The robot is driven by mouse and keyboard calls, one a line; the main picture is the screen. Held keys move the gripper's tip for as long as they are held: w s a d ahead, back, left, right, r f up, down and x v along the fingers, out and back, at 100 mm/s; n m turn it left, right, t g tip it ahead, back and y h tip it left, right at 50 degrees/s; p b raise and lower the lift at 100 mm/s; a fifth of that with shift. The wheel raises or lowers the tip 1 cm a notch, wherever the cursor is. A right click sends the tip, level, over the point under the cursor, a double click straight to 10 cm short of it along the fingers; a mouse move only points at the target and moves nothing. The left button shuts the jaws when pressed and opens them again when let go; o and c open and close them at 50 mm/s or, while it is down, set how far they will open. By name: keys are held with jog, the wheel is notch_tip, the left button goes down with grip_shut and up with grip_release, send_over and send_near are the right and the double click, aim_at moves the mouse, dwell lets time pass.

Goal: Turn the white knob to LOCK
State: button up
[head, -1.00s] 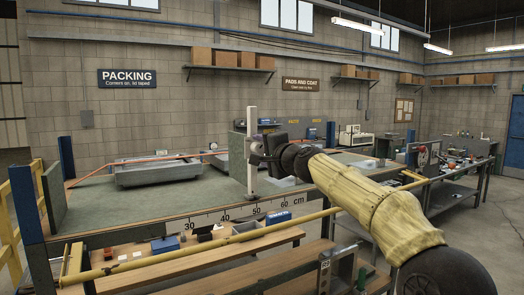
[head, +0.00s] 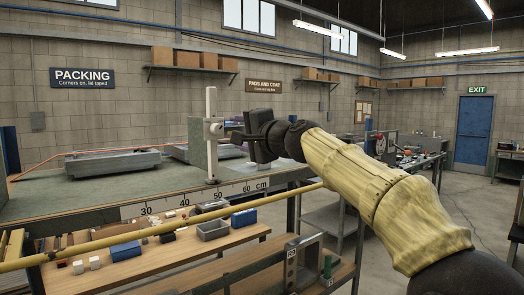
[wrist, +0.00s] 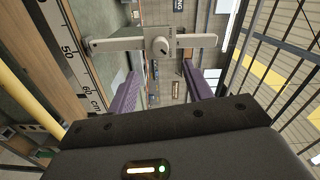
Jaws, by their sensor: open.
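The white knob (head: 216,129) sits on a slider on an upright white post (head: 211,95), which stands at the bench edge near the 50 mark. In the wrist view the knob (wrist: 161,46) is round and faces me, on the pale bar. Small lettering beside it is too small to read. My gripper (head: 235,134) is just right of the post in the head view. In the wrist view my gripper (wrist: 163,88) shows two purple fingers spread apart, with nothing between them. The knob lies beyond the fingertips, roughly centred in the gap.
A green-grey block (head: 196,145) stands behind the post. The bench (head: 100,185) carries a centimetre scale along its front edge. A yellow rail (head: 180,224) runs in front, above a lower shelf with a blue box (head: 244,218) and a grey bin (head: 212,229).

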jog(key=b+v, duration=0.4)
jog(key=v, duration=0.4)
jog(key=shift+b, duration=0.4)
jog(key=shift+w, duration=0.2)
jog(key=s+d+f+n+g+h, duration=0.1)
jog(key=d+f+n+g+h, duration=0.15)
jog(key=f, duration=1.35)
jog(key=d+f+n+g+h, duration=0.1)
jog(key=f+g+h, duration=0.3)
jog(key=f, duration=1.2)
jog(key=s+d+f+n+g+h+p, duration=0.1)
jog(key=s+d+f+n+g, duration=0.1)
jog(key=s+f, duration=0.9)
jog(key=s+d+f+n+g+h, duration=0.2)
jog(key=s+d+f+n+g, duration=0.1)
jog(key=s+f, duration=0.8)
jog(key=shift+s+d+f+n+g+p, duration=0.15)
jog(key=shift+d+f+n+g+p, duration=0.25)
jog(key=shift+d+f, duration=0.7)
